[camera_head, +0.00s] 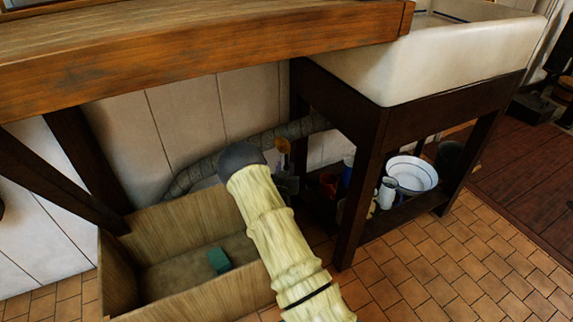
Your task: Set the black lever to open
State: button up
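I cannot make out the black lever for certain. A grey wrapped pipe (290,131) runs along the wall below the counter toward the sink stand. My arm, in a pale yellow ribbed sleeve with a dark grey rounded end, reaches up from the bottom and covers part of the pipe. Just right of its end, a small dark part (288,184) shows below a small orange-yellow piece (283,146), close to the pipe. The dark part may be my gripper or part of a valve. My gripper's fingers cannot be told apart, nor whether they touch anything.
A wooden counter (190,42) overhangs from above. A white sink (440,60) stands on a dark wooden frame (362,195); its low shelf holds a white basin (412,174), a jug (387,193) and cups. An open wooden box (165,220) with a green block (219,260) lies left of my arm. Tiled floor at right is clear.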

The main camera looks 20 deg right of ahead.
aim_at(286, 162)
jog(key=b+x, duration=0.1)
jog(key=x, duration=0.3)
jog(key=shift+w+d, duration=0.1)
jog(key=shift+w, duration=0.05)
grip_shut()
